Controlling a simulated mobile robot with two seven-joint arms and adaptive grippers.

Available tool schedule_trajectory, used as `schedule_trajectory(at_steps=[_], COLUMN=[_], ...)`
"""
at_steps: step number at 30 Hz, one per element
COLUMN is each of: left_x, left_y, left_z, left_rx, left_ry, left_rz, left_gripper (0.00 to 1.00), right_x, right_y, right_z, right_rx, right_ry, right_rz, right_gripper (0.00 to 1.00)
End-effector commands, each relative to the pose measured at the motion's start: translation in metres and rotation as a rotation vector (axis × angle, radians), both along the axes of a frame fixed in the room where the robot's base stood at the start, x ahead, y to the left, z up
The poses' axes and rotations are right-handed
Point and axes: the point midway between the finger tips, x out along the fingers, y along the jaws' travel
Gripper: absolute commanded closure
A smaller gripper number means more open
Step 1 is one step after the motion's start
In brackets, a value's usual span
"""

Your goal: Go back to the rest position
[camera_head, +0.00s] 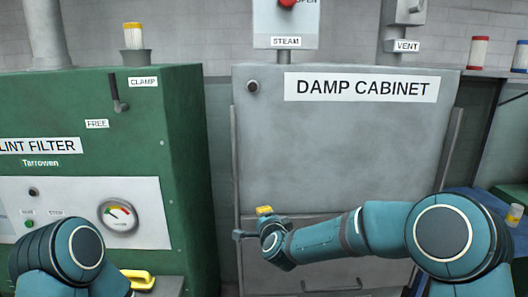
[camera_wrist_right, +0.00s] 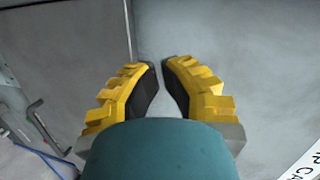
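The grey damp cabinet (camera_head: 350,140) stands in front of me, and its large front panel looks shut. My right arm reaches in from the right across the lower part of the cabinet. My right gripper (camera_head: 264,212) shows only a little yellow in the head view, low in front of the cabinet's left side. In the right wrist view the yellow fingers of the right gripper (camera_wrist_right: 161,64) are apart by a narrow gap, with nothing between them. Grey panel shows beyond them. My left arm is at the bottom left; its gripper cannot be made out.
The green lint filter (camera_head: 190,150) stands at the left, with a gauge (camera_head: 118,215) and a clamp lever (camera_head: 117,95). A yellow handle-like part (camera_head: 138,280) is low beside my left arm. A steam box (camera_head: 285,25) with a red knob is above the cabinet. Spools (camera_head: 479,52) stand at the right.

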Motion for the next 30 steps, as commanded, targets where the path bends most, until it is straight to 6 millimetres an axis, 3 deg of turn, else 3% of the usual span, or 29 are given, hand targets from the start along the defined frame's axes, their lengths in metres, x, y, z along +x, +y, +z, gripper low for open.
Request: schedule_trajectory(at_steps=[1, 6, 11, 15, 18, 22, 25, 30], left_x=[0.0, -0.001, -0.001, -0.001, -0.002, -0.002, -0.002, -0.002], left_y=[0.0, 0.0, -0.001, -0.001, -0.001, -0.001, -0.001, -0.001], left_z=[-0.003, -0.007, -0.012, -0.016, -0.018, -0.02, -0.021, -0.021], left_rx=[0.0, 0.001, 0.001, 0.002, 0.002, 0.001, 0.001, 0.001], left_ry=[0.001, 0.002, 0.003, 0.004, 0.004, 0.005, 0.005, 0.005], left_rz=[0.0, -0.002, -0.002, -0.002, -0.003, -0.004, -0.004, -0.004], left_gripper=[0.13, 0.13, 0.13, 0.13, 0.13, 0.13, 0.13, 0.13], right_x=[-0.012, -0.065, -0.134, -0.208, -0.26, -0.314, -0.338, -0.351], right_y=[-0.007, -0.03, -0.053, -0.074, -0.087, -0.097, -0.101, -0.103], right_z=[-0.037, -0.139, -0.222, -0.28, -0.309, -0.33, -0.336, -0.339], right_rx=[-0.077, -0.322, -0.51, -0.635, -0.693, -0.732, -0.745, -0.751], right_ry=[0.055, 0.222, 0.38, 0.51, 0.588, 0.655, 0.68, 0.693], right_rz=[0.037, 0.195, 0.381, 0.571, 0.708, 0.851, 0.919, 0.956], right_gripper=[1.0, 1.0, 1.0, 1.0, 1.0, 1.0, 1.0, 1.0])
